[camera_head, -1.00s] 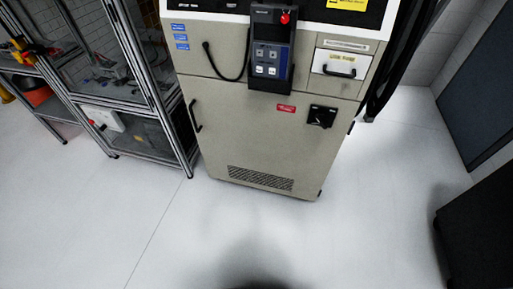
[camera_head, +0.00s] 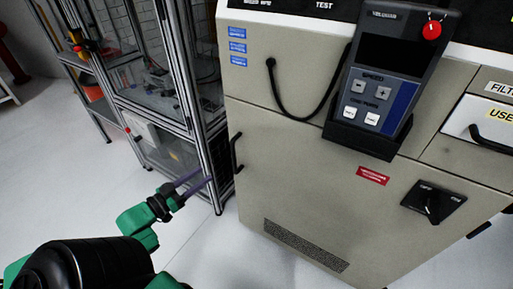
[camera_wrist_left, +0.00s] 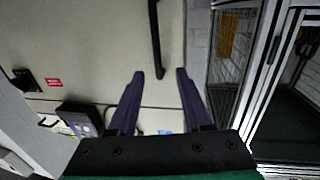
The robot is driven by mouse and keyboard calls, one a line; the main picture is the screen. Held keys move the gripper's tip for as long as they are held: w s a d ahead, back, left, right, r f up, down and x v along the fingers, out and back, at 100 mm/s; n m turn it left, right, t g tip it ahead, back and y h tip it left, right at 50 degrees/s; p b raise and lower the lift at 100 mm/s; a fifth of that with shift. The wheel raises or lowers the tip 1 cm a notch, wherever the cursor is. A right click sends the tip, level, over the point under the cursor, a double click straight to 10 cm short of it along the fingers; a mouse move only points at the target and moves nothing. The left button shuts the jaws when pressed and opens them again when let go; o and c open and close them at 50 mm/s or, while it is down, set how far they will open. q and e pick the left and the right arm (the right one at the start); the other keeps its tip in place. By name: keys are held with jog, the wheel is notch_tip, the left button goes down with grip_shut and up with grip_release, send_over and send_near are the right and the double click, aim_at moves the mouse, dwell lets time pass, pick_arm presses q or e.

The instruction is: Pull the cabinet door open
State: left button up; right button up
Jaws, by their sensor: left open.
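The beige cabinet door (camera_head: 310,205) is shut flush with the cabinet front, with a vent low on it. Its black bar handle (camera_head: 236,152) runs upright along the door's left edge. My left gripper (camera_head: 204,180) is open and empty, just left of the handle in the head view, with its fingers pointing toward it. In the left wrist view, whose picture is turned over, one end of the handle (camera_wrist_left: 156,35) shows between the open gripper (camera_wrist_left: 160,72) fingertips. The handle looks apart from the fingers. My right gripper is out of view.
A control pendant (camera_head: 380,75) with a red knob hangs on the cabinet's front, its cable looping left. A black rotary switch (camera_head: 432,202) is on the right. A metal-framed glass enclosure (camera_head: 160,90) stands close on the left. The floor (camera_head: 50,200) at left is clear.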

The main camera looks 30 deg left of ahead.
pick_arm(q)
jog(key=w+d+r+b, duration=0.1)
jog(key=w+d, duration=0.1)
jog(key=w, duration=0.3)
jog(key=b, duration=0.2)
send_over(235, 170)
jog(key=shift+w+a, duration=0.25)
jog(key=shift+w, duration=0.1)
grip_shut()
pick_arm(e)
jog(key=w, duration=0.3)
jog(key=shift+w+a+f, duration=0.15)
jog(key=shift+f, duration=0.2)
